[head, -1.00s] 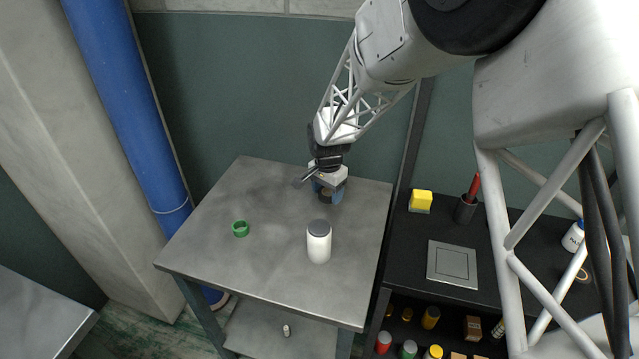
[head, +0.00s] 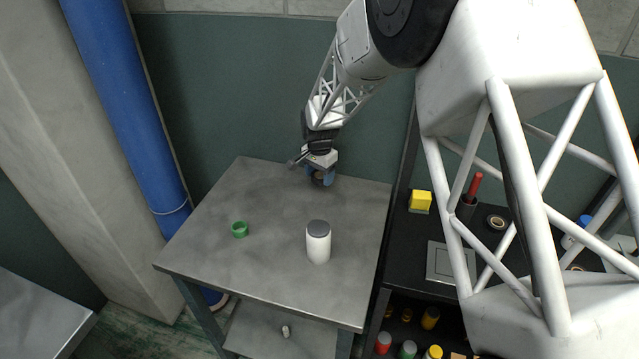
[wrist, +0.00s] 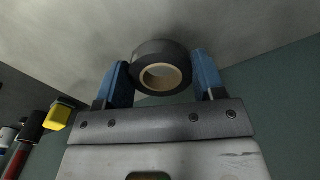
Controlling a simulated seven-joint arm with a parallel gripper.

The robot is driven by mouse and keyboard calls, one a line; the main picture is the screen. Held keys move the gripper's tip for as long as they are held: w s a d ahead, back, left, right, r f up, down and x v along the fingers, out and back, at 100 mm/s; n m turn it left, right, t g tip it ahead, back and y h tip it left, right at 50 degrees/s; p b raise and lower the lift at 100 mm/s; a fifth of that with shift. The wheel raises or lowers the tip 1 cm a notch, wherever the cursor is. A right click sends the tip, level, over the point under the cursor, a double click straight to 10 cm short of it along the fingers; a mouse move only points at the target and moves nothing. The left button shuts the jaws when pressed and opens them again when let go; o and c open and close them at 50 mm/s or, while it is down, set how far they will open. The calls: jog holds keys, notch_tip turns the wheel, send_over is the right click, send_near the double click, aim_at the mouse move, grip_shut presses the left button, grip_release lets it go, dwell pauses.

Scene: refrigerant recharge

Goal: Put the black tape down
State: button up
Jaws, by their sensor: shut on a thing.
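The black tape (wrist: 142,58) is a dark roll with a tan core, between the two blue fingers of my gripper (wrist: 161,62) in the wrist view. My gripper is shut on it. In the head view my gripper (head: 320,179) is at the back edge of the grey metal table (head: 265,265), and the tape is small and dark between the fingers. I cannot tell whether the tape touches the tabletop.
A white canister with a grey lid (head: 318,246) and a green ring (head: 240,229) stand on the table.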

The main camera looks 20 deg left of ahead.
aim_at(320, 190)
jog(key=shift+f, duration=0.1)
jog(key=shift+f, duration=1.65)
jog(key=shift+f, duration=0.15)
jog(key=o, duration=0.9)
notch_tip(320, 190, up, 12)
jog(key=shift+r, duration=0.2)
